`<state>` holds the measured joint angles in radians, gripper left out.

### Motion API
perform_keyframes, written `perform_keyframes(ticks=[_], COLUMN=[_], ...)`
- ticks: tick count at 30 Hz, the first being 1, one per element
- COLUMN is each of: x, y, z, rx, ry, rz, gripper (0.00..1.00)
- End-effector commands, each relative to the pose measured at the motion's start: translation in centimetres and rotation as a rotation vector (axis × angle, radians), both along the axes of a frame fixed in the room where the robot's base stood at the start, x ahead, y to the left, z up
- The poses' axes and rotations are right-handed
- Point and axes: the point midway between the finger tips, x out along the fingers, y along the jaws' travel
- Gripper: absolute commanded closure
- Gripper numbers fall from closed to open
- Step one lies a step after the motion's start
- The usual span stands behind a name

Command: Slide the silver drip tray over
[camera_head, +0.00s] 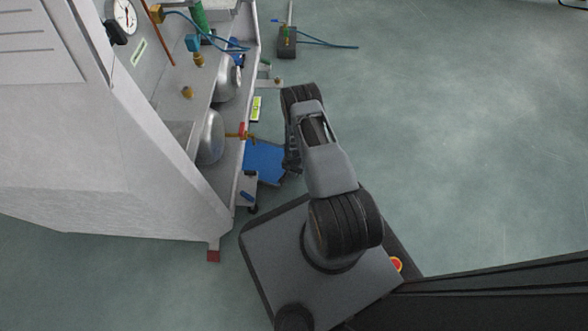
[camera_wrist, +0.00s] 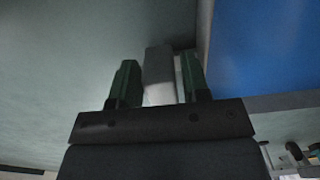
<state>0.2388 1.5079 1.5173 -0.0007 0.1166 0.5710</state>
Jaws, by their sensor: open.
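A flat blue panel with a thin pale rim (camera_head: 265,162) juts from the lower side of the generator, close to the floor; I cannot tell whether it is the silver drip tray. It fills the right of the wrist view (camera_wrist: 270,45). My gripper (camera_wrist: 159,60) is open, with its two dark green fingers apart. A grey block (camera_wrist: 159,75) lies between the fingers; I cannot tell whether they touch it. In the head view my arm reaches down beside the panel's right edge, and my fingertips are hidden there.
The white generator housing (camera_head: 90,150) stands at the left, with silver tanks (camera_head: 211,138), a red-handled valve (camera_head: 240,133) and a gauge (camera_head: 124,16). A small dark box with a blue cable (camera_head: 287,45) is on the floor behind. Floor at the right is clear.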

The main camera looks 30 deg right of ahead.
Motion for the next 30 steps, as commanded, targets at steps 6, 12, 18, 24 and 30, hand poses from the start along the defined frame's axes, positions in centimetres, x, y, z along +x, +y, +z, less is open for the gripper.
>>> perform_keyframes(ticks=[6, 12, 18, 24, 30], x=[0.03, 0.02, 0.01, 0.01, 0.01], y=[0.0, -0.01, 0.0, 0.0, -0.01], z=[-0.77, -0.77, -0.77, -0.76, -0.76], rx=[0.0, 0.0, 0.0, 0.0, 0.0], ry=[0.0, 0.0, 0.0, 0.0, 0.0], rz=[0.0, 0.0, 0.0, 0.0, 0.0], gripper=[0.57, 0.57, 0.67, 0.86, 1.0])
